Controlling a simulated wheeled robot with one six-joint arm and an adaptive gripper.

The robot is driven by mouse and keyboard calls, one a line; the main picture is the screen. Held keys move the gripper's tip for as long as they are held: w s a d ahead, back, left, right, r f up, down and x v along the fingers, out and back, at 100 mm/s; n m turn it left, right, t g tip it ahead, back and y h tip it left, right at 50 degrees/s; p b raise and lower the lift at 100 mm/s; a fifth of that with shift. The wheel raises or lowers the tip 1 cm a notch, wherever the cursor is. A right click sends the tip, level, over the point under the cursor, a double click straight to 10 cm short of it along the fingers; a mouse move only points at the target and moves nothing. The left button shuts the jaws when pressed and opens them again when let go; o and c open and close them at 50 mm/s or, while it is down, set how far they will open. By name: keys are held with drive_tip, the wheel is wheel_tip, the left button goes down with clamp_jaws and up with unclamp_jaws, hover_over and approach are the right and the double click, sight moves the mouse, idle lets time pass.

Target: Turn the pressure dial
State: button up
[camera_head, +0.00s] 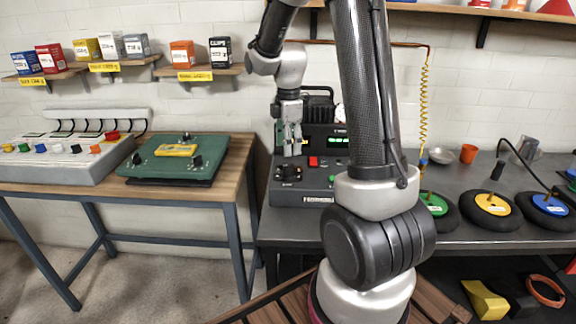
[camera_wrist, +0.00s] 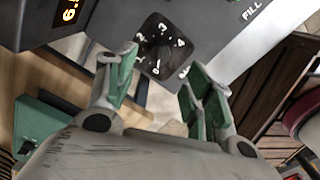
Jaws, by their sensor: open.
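The pressure dial (camera_wrist: 164,46) is a dark knob area with white numerals around it on the grey panel. In the wrist view it lies just beyond the fingertips, between their lines. In the head view the dial (camera_head: 288,172) sits on the left of the grey control box (camera_head: 300,196), partly hard to make out. My gripper (camera_head: 292,150) points down just above it; in the wrist view my gripper (camera_wrist: 158,68) has its two green-padded fingers apart, with nothing held between them. I cannot tell whether a fingertip touches the dial.
The box carries a red button (camera_head: 313,161) and a lit green display (camera_head: 337,140). Black-tyred wheels (camera_head: 492,207) lie along the right bench (camera_head: 460,236). A green case (camera_head: 150,166) stands on the wooden table to the left. A gap separates the two tables.

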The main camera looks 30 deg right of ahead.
sight(288, 165)
wheel_tip(288, 165, down, 8)
drive_tip(key=shift+r, duration=0.1)
idle(0.4)
drive_tip(key=c, duration=1)
